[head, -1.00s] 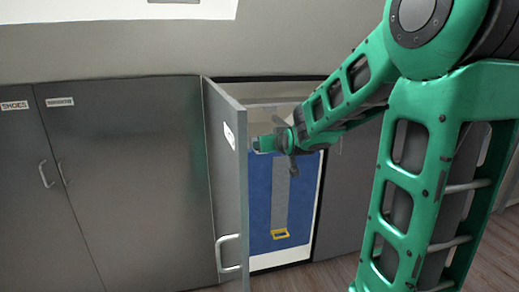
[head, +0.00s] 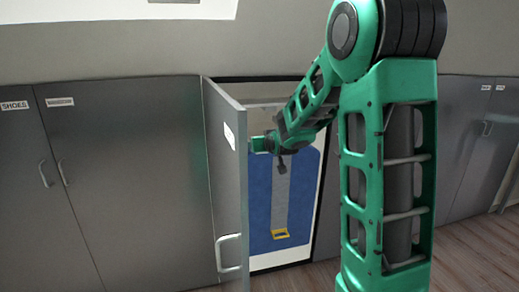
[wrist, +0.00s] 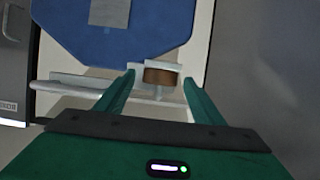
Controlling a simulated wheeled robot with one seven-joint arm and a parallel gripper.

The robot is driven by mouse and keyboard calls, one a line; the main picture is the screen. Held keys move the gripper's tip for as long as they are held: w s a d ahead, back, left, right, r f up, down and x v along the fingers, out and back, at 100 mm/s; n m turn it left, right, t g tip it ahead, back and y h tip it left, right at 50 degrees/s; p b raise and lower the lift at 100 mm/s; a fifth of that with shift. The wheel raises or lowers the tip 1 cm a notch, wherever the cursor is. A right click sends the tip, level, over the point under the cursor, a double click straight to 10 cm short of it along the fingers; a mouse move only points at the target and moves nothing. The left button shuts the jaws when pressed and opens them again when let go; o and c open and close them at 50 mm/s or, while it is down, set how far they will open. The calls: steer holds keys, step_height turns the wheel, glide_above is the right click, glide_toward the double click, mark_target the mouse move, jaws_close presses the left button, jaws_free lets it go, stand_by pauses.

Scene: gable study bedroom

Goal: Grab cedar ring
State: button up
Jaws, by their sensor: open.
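The cedar ring, a short brown band (wrist: 160,76), sits at a small white holder inside the open cupboard in the wrist view. My gripper (wrist: 158,82) is open, with one green finger on each side of the ring. The ring lies between the fingertips, and I cannot tell whether either finger touches it. In the head view my gripper (head: 259,144) is in the upper part of the cupboard opening, close to the open door's inner side. The ring cannot be made out there.
The open grey cupboard door (head: 226,190) stands just left of my gripper. A blue panel (head: 262,205) with a grey strip and yellow end piece hangs inside the cupboard. A white rail (wrist: 80,90) runs near the left finger. Closed cupboards (head: 130,180) stand at left.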

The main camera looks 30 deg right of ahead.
steer(key=c, duration=1.1)
steer(key=shift+r, duration=0.1)
